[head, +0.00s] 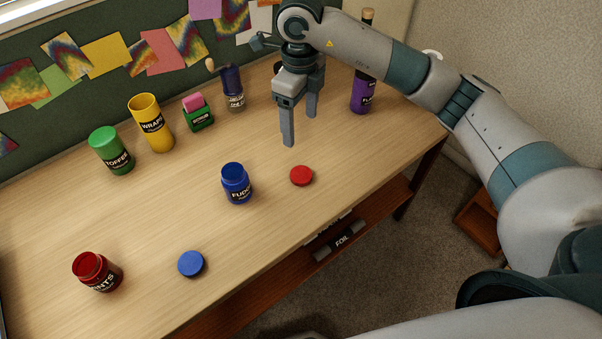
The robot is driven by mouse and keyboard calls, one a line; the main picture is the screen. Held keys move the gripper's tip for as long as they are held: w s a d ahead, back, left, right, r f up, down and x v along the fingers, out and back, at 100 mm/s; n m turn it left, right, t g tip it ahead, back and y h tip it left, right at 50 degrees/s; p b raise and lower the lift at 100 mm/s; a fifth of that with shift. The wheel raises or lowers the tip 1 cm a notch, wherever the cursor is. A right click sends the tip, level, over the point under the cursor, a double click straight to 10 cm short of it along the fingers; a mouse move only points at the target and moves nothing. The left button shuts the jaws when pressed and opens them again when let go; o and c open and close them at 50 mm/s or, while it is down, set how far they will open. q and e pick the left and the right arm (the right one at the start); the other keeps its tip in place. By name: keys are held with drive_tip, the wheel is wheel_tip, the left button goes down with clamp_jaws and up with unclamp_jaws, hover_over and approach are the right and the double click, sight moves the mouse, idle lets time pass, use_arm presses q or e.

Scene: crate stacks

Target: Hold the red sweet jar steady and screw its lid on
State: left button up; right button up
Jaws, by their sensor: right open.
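The red sweet jar (106,278) stands upright and open at the left front of the table, its label partly reading "NTS". The red lid (301,175) lies flat on the table right of the blue jar, far from the red jar. My right gripper (302,130) is open and empty, fingers pointing down, above the table behind the red lid. It touches neither lid nor jar. My left gripper is not in view.
An open blue "FUDGE" jar (236,186) stands between the red jar and red lid. A blue lid (191,263) lies near the front edge. A green jar (110,152), yellow container (150,124), small green box (198,115) and purple bottle (361,93) stand farther back.

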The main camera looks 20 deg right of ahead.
drive_tip(key=p, duration=0.4)
hover_over(301, 174)
drive_tip(key=f, duration=1.1)
drive_tip(key=shift+w, duration=0.4)
drive_tip(key=shift+f, duration=0.5)
drive_tip(key=shift+s+f+p, duration=0.1)
drive_tip(key=shift+f+p, duration=0.25)
drive_tip(key=shift+p, duration=0.3)
drive_tip(key=f, duration=0.1)
drive_tip(key=f+p, duration=0.2)
drive_tip(key=shift+s+f, duration=0.3)
drive_tip(key=shift+f, duration=0.45)
drive_tip(key=shift+c, duration=0.7)
drive_tip(key=c, duration=1)
